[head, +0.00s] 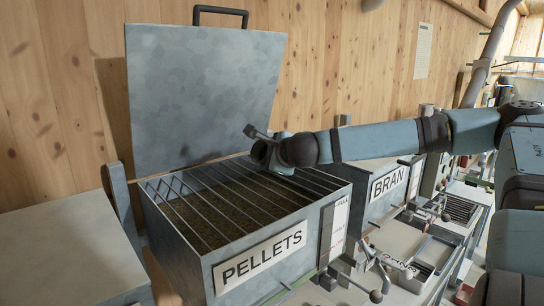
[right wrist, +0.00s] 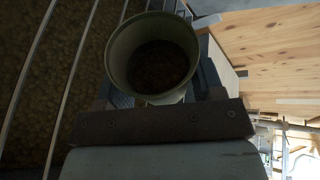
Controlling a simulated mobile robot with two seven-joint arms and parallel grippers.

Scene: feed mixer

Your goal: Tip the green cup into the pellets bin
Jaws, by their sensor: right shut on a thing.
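The pellets bin (head: 225,250) is a grey metal box labelled PELLETS, with its lid (head: 205,95) standing open behind it. Dark bars cross its opening, and brown pellets show beneath them. My right gripper (head: 258,136) is over the back right part of the bin. In the right wrist view, the dull green cup (right wrist: 127,42) is in front of my right gripper, which is shut on it. The cup's mouth faces the camera and dark brown matter shows inside. The cup is hard to make out in the head view. My left gripper is not in view.
A bin labelled BRAN (head: 388,182) stands to the right of the pellets bin. A grey box top (head: 65,245) is at the left. A machine with handles and a tray (head: 430,255) fills the lower right. A wooden wall (head: 340,60) is behind.

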